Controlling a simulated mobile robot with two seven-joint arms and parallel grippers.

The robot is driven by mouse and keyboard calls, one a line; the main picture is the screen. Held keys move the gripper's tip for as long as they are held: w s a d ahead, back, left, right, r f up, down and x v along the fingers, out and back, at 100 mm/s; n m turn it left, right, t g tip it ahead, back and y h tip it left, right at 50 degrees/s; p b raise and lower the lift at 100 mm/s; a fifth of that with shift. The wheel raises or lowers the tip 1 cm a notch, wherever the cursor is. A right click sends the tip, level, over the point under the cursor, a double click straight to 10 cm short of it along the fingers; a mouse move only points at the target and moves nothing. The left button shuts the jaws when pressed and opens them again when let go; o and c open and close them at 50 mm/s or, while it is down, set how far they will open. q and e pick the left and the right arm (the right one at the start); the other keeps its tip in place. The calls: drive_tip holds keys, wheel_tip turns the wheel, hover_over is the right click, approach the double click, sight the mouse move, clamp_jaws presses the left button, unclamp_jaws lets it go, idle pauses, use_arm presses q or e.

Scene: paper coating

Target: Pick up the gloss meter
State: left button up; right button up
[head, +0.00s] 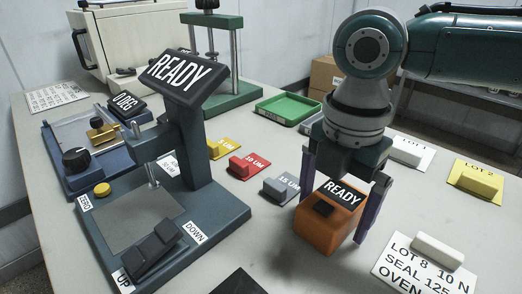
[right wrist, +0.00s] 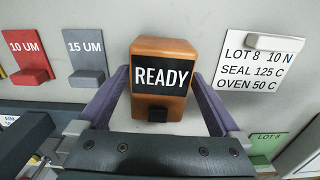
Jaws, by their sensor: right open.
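The gloss meter (head: 316,232) is an orange box with a black READY display and a dark button, standing on the table at the right of the head view. It also shows in the middle of the right wrist view (right wrist: 160,46). My right gripper (head: 335,215) is open above and around it, one purple finger on each side. In the right wrist view a narrow gap seems to show beside each finger (right wrist: 160,78); I cannot tell whether either touches. My left gripper is not in view.
A blue-grey gauge with a READY screen (head: 174,78) stands left of the gloss meter. Coloured blocks, including a grey 15 UM one (head: 279,190), lie between. A white LOT 8 card (head: 420,272) lies to the right. A green tray (head: 287,107) is behind.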

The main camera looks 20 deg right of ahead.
drive_tip(key=c, duration=0.6)
clamp_jaws()
drive_tip(key=shift+r, duration=0.15)
